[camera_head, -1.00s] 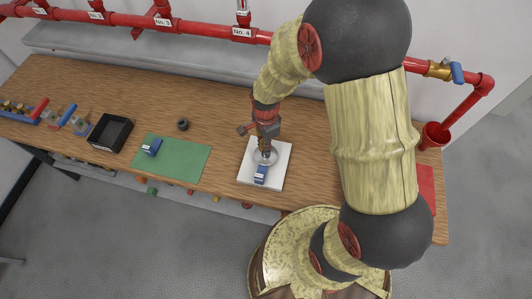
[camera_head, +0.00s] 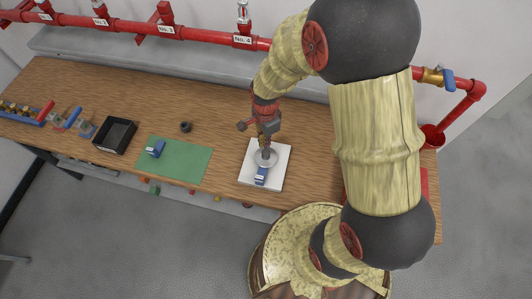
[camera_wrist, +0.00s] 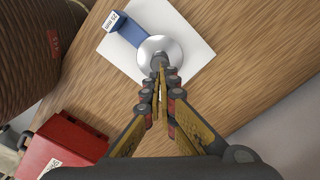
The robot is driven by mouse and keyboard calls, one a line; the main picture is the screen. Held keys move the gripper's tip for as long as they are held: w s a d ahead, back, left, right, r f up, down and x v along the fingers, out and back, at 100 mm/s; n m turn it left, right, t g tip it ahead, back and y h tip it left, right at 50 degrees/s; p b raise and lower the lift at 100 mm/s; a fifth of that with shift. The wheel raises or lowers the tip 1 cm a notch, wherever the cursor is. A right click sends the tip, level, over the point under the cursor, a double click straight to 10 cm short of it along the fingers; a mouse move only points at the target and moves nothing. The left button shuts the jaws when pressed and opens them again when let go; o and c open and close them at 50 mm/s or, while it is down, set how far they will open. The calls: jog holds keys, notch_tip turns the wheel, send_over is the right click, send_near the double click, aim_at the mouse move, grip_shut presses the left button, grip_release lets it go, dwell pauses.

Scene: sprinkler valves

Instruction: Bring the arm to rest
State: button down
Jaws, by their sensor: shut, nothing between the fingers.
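My gripper (camera_head: 265,146) is at the end of my arm, low over a white square plate (camera_head: 277,180) on the wooden workbench. In the wrist view my gripper (camera_wrist: 162,72) has its fingers together with nothing between them. Just beyond the fingertips is a round silver disc (camera_wrist: 170,44) on the white plate (camera_wrist: 196,70), with a blue block (camera_wrist: 128,32) bearing a white label beside it. In the head view the blue block (camera_head: 261,177) lies at the disc's near side. I cannot tell whether the fingertips touch the disc's centre.
A green mat (camera_head: 185,163) with a blue labelled block (camera_head: 155,149), a black ring (camera_head: 186,127) and a black tray (camera_head: 116,134) lie to the left. A red pipe (camera_head: 200,33) runs behind the bench. A red box (camera_wrist: 62,146) shows in the wrist view.

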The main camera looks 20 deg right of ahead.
dwell(0.5)
jog(key=shift+s+f+n, duration=0.1)
jog(key=shift+s+n, duration=0.35)
jog(key=shift+n, duration=0.75)
jog(key=s+r+n+t+b, duration=0.2)
jog(key=s+r+n, duration=0.4)
jog(key=r, duration=0.6)
jog(key=s+r+n+t+b, duration=0.3)
jog(key=s+r+n, duration=0.4)
jog(key=r, duration=0.5)
jog(key=shift+n+t+b, duration=0.3)
jog(key=shift+n+b, duration=0.1)
jog(key=shift+b, duration=0.5)
